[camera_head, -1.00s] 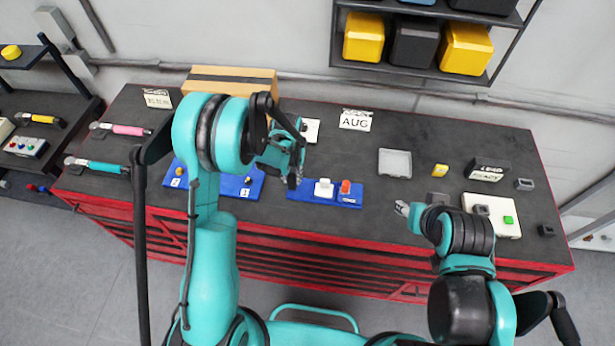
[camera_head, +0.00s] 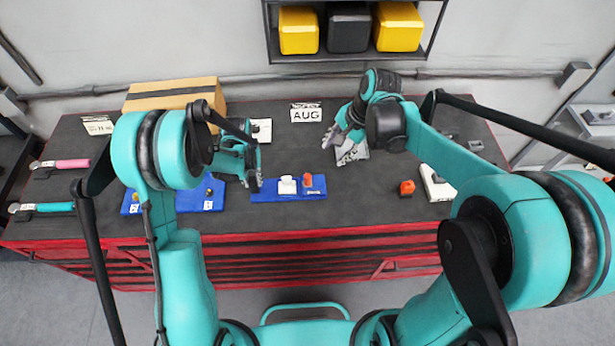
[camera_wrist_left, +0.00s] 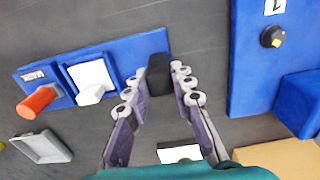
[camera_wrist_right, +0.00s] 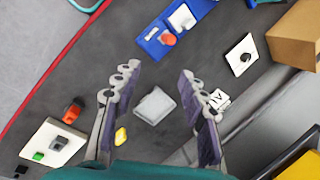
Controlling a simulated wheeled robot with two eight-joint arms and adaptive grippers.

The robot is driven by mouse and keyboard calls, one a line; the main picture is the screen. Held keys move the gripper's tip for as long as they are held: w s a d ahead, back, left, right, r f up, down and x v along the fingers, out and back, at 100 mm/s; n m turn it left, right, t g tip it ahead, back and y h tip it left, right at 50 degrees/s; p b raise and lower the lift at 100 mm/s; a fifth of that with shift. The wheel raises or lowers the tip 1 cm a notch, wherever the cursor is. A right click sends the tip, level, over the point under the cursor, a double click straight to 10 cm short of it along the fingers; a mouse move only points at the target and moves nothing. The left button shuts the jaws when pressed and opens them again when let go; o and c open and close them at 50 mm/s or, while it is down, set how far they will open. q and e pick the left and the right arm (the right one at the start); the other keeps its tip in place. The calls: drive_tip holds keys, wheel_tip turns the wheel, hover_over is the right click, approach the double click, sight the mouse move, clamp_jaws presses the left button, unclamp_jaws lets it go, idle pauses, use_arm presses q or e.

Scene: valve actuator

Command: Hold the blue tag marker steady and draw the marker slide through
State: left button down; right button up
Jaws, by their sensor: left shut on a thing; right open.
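The blue tag marker (camera_head: 316,192) lies flat on the dark bench top, with a white block (camera_head: 287,184) and an orange-red knob (camera_head: 307,181) on it. In the left wrist view, a black block (camera_wrist_left: 158,75) adjoins the end of the blue base (camera_wrist_left: 120,62). My left gripper (camera_head: 253,183) is shut on that black block, at the marker's left end in the head view. My right gripper (camera_head: 341,136) is open and empty, behind and right of the marker. In the right wrist view, its open fingers (camera_wrist_right: 158,76) are apart from the marker (camera_wrist_right: 192,20).
A grey tray (camera_wrist_right: 155,105) sits below my right gripper. A cardboard box (camera_head: 172,93) and an AUG card (camera_head: 306,113) stand at the back. Another blue board (camera_head: 190,200) lies to the left. A white button box (camera_head: 437,184) lies to the right.

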sight(309, 175)
drive_tip(key=w+a+f+m+g, duration=0.1)
drive_tip(key=a+f, duration=0.1)
drive_tip(key=f, duration=0.4)
drive_tip(key=w+a+f+m+y, duration=0.1)
drive_tip(key=a+f+m, duration=0.1)
drive_tip(key=f, duration=0.5)
drive_tip(key=w+a+f+m+g, duration=0.1)
drive_tip(key=w+a+f, duration=0.1)
drive_tip(key=f, duration=0.4)
drive_tip(key=shift+a+f+g, duration=0.3)
drive_tip(key=shift+a+f, duration=0.05)
drive_tip(key=shift+a, duration=0.4)
drive_tip(key=shift+c, duration=0.3)
drive_tip(key=shift+d, duration=0.1)
clamp_jaws()
